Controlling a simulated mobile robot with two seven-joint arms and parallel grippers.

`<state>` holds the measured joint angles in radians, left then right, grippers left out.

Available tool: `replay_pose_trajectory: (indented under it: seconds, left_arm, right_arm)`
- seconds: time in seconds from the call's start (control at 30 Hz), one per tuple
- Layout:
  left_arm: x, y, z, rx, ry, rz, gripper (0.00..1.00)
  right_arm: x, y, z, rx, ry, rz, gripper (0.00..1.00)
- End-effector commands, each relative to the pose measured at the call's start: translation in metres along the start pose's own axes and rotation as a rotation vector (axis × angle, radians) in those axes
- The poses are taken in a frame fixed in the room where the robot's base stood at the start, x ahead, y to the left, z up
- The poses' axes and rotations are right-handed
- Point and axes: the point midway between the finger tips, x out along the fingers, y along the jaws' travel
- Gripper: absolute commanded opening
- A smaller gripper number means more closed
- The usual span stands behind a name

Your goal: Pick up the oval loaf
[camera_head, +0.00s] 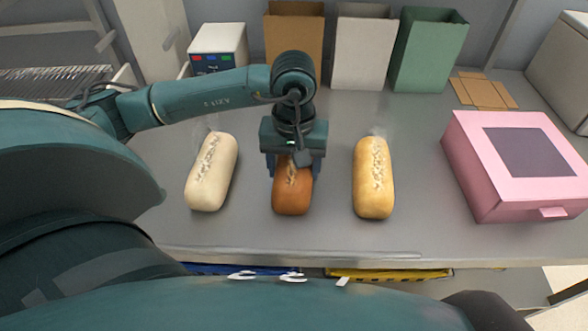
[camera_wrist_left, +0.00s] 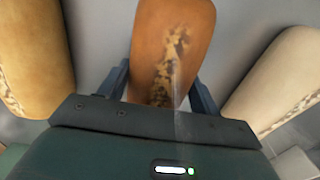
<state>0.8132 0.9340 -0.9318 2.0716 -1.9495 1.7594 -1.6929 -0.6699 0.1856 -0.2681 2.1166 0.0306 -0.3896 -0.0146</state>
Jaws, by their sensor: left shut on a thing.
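Three elongated loaves lie side by side on the grey metal counter. The middle one is a darker brown loaf (camera_head: 292,197) with a pale seeded or floured top. A pale cream loaf (camera_head: 211,172) is to its left and a golden loaf (camera_head: 373,178) to its right. My left gripper (camera_head: 294,168) points down over the middle loaf and is shut on it, one finger along each side. In the left wrist view the brown loaf (camera_wrist_left: 172,45) sits between the fingers (camera_wrist_left: 160,85). I cannot tell whether it is clear of the counter. My right gripper is not in view.
A pink box (camera_head: 515,165) stands at right, near flat brown cardboard (camera_head: 484,91). The counter front (camera_head: 330,235) is clear.

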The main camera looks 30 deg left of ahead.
Motion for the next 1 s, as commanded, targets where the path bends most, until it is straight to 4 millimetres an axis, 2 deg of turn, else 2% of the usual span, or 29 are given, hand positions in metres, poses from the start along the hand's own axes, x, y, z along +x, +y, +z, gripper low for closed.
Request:
replay_pose_trajectory:
  seconds: [0.03, 0.27, 0.57, 0.67, 1.0]
  left_arm:
    - [0.0, 0.0, 0.0, 0.0, 0.0, 0.001, 0.54]
    - [0.0, 0.0, 0.0, 0.0, 0.001, 0.001, 0.35]
    - [-0.006, 0.0, -0.001, -0.001, 0.003, 0.002, 0.35]
    - [-0.02, 0.001, -0.002, -0.001, 0.006, 0.005, 0.35]
    - [-0.085, 0.001, -0.001, 0.0, 0.004, 0.004, 0.35]
  right_arm:
    - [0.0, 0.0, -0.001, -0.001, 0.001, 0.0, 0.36]
    - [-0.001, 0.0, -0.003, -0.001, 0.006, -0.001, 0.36]
    - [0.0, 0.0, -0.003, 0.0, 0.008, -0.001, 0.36]
    - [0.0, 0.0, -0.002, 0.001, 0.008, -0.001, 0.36]
    - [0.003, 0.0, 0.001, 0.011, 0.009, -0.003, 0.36]
